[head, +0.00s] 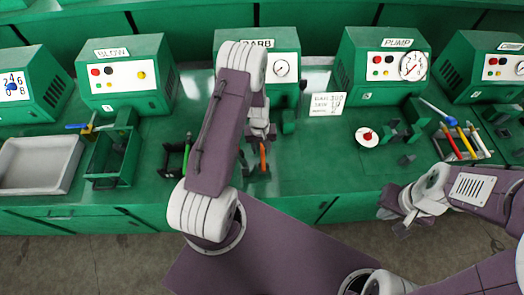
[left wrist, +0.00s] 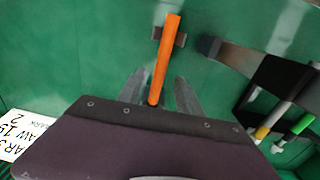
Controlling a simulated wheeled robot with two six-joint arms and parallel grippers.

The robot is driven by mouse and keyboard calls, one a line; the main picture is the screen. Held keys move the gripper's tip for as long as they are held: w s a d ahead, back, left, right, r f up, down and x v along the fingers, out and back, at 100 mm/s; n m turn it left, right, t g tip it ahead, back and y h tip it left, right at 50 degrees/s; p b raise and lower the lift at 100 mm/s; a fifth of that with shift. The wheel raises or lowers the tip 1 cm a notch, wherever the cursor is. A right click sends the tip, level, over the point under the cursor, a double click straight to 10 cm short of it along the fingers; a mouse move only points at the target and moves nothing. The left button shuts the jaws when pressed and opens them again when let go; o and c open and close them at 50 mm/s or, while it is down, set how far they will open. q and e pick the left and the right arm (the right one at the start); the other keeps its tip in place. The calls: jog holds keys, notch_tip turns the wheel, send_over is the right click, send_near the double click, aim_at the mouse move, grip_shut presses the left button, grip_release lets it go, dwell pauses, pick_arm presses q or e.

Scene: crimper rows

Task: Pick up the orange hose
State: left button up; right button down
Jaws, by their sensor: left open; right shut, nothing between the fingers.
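The orange hose (head: 262,158) lies on the green bench just below my left gripper (head: 260,138) in the head view. In the left wrist view the hose (left wrist: 166,55) is a straight orange piece, with a small grey block (left wrist: 181,40) behind its upper part. My left gripper (left wrist: 160,95) is open, with one finger to each side of the hose's lower end and gaps between. The hose's near end meets the edge of my wrist housing in that picture, so contact cannot be told. My right gripper (head: 401,212) is shut and empty, away to the right by the bench front.
A dark rack (head: 172,160) with a green hose (head: 187,146) stands left of the orange hose. Machines marked BLOW (head: 125,75), BARB (head: 253,42) and PUMP (head: 380,65) line the back. A tray (head: 475,146) of coloured tools is at right.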

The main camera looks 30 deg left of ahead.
pick_arm(q)
jog(key=shift+w+f, duration=0.15)
jog(key=shift+f, duration=0.3)
jog(key=shift+w+f, duration=0.15)
jog(key=shift+w, duration=0.05)
jog(key=shift+s, duration=0.2)
grip_shut()
pick_arm(e)
jog(key=shift+w, duration=0.25)
pick_arm(q)
jog(key=shift+w, duration=0.1)
